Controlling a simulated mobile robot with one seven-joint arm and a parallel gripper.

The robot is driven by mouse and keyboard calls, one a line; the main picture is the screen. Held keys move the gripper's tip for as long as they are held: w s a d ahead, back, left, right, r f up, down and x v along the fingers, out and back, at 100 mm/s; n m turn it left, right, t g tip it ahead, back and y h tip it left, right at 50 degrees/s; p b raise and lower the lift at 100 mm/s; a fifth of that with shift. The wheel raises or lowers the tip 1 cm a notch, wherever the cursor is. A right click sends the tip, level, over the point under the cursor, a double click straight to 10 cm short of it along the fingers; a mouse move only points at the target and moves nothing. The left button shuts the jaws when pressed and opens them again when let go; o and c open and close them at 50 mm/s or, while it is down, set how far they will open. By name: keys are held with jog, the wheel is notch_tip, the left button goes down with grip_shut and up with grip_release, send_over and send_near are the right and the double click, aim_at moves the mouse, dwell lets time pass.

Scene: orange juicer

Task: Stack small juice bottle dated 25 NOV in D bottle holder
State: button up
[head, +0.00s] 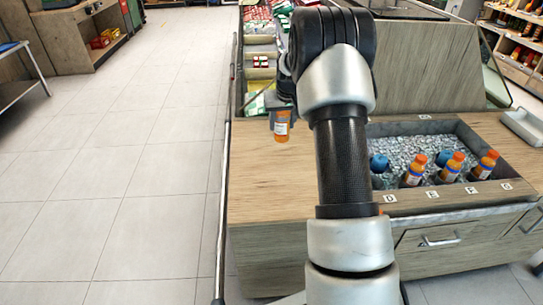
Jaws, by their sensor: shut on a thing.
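An orange juice bottle (282,127) with a pale label hangs at the left end of the wooden counter, below my gripper (281,112). My gripper is shut on it; the fingertips are small and partly hidden by my arm. The date on the label is too small to read. The D label (390,197) is on the front rim of the ice bin, at its left end. The holder behind it is partly hidden by my arm; a blue round thing (379,162) shows there.
The ice bin (460,127) holds several orange-capped bottles, among them one bottle (413,170) near the E label (432,194). A white tray (523,126) lies at the right. A produce display stands behind the bottle.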

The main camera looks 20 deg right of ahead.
notch_tip(320, 180, down, 10)
jog(key=shift+r+b, duration=0.1)
jog(key=shift+b, duration=0.65)
jog(key=shift+f, duration=0.25)
jog(key=o, duration=1.3)
